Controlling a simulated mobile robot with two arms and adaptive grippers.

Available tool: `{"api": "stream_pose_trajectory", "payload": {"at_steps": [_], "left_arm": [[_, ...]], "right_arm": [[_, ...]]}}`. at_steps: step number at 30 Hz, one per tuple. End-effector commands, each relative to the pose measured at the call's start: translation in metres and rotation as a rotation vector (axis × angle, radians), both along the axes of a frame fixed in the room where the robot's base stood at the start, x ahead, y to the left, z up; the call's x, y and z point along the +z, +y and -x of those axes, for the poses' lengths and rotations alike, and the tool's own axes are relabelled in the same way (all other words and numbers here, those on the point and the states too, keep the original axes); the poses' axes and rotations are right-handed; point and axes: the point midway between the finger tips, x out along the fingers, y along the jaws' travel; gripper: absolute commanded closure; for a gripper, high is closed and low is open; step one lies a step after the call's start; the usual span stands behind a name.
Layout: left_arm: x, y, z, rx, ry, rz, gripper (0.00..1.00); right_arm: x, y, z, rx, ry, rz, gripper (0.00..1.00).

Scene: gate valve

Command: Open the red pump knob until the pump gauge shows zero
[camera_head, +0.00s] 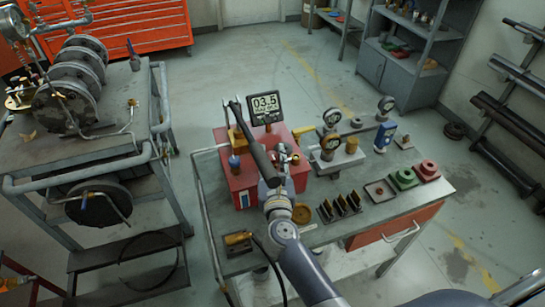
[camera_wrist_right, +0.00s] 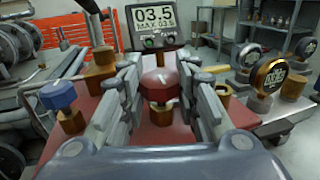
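The red pump knob (camera_wrist_right: 160,86) sits on a brass stem on the red pump body (camera_head: 243,183). The pump gauge (camera_head: 264,107) is a dark screen reading 03.5, also clear in the right wrist view (camera_wrist_right: 154,25). My right gripper (camera_wrist_right: 159,82) is over the pump, with one finger on each side of the red knob. The fingers look spread, with small gaps to the knob; contact cannot be made out. In the head view the right gripper (camera_head: 281,163) partly hides the knob area. My left gripper is not in view.
A blue knob (camera_wrist_right: 59,96) and a black lever (camera_head: 252,138) are close left of the right gripper. Round gauges (camera_head: 330,145) stand to the right on the grey bench (camera_head: 408,208). A pipe rig (camera_head: 75,90) is at left, with open floor between.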

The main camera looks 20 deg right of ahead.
Motion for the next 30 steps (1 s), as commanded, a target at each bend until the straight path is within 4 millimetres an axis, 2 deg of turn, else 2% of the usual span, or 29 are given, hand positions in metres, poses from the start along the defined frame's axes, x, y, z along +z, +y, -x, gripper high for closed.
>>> {"api": "stream_pose_trajectory", "payload": {"at_steps": [4, 14, 24, 30], "left_arm": [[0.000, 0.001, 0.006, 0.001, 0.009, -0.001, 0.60], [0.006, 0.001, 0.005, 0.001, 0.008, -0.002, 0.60], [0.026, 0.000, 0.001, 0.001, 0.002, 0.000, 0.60], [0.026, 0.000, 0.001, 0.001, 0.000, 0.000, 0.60]], "right_arm": [[0.000, 0.000, 0.000, 0.000, 0.000, 0.000, 0.94], [0.002, -0.001, 0.000, 0.051, 0.001, 0.003, 0.94], [0.002, -0.003, 0.000, 0.292, 0.002, 0.009, 0.94], [-0.001, -0.003, 0.000, 0.481, 0.002, 0.007, 0.94]]}}
